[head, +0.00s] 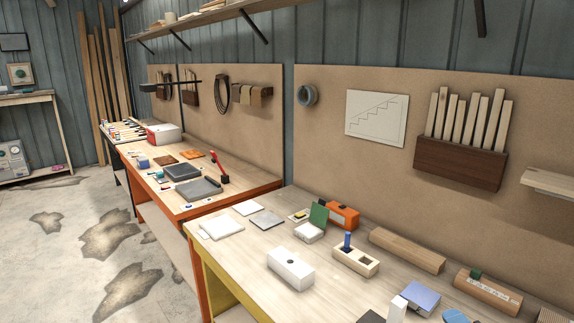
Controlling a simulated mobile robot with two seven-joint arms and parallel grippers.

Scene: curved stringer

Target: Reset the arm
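Neither of my arms nor grippers shows in the head view. The near workbench (225,262) has a pale wooden top and a yellow frame, and runs toward the lower right. On it are a white box (291,268) with a small dark hole, a wooden holder (357,260) with a blue piece standing in it, an orange device (343,215), a small box with a raised green lid (318,216), and flat white pieces (222,227). A curved wooden block (407,250) and another with markings (487,292) lie at the right.
A second bench with an orange frame (262,192) stands beyond, holding grey trays (199,188) and a red tool (220,168). A pegboard (335,135) carries a stair drawing (377,117) and a slat rack (461,161). A wall shelf (225,13) runs above. The floor (75,265) at left is clear.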

